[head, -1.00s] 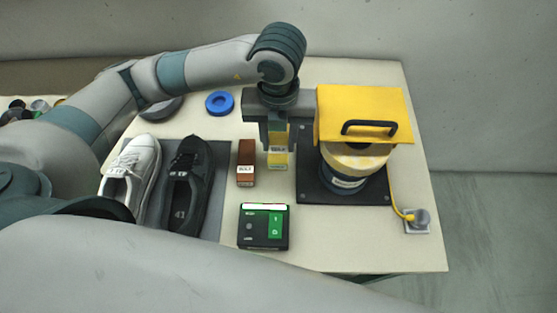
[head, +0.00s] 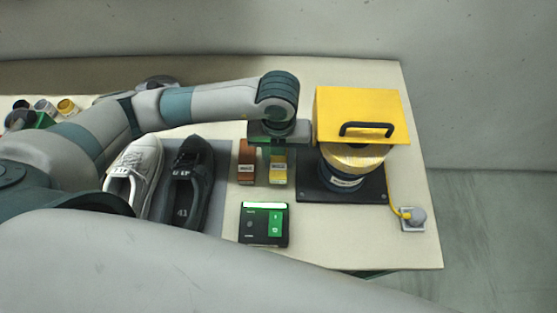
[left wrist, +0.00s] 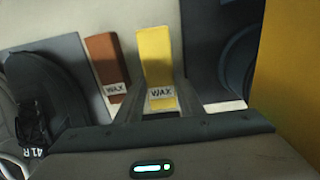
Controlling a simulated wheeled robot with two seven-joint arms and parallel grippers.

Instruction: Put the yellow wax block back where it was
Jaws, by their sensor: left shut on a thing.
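The yellow wax block (head: 279,172) is upright beside the brown wax block (head: 247,163), with a narrow gap between them. Its lower end is at or close to the tabletop; I cannot tell if it touches. My left gripper (head: 278,152) is above it, with its fingers shut on the block's sides. In the left wrist view the yellow block (left wrist: 155,52) shows between the fingers (left wrist: 154,98), its WAX label facing the camera. The brown block (left wrist: 106,65) stands to its left there. My right gripper is not in view.
A dark base plate (head: 315,188) with a round machine and a yellow cover (head: 355,108) stands close on the right. A control box (head: 263,224) is in front. A white shoe (head: 135,170) and a black shoe (head: 187,185) lie on a grey mat at left.

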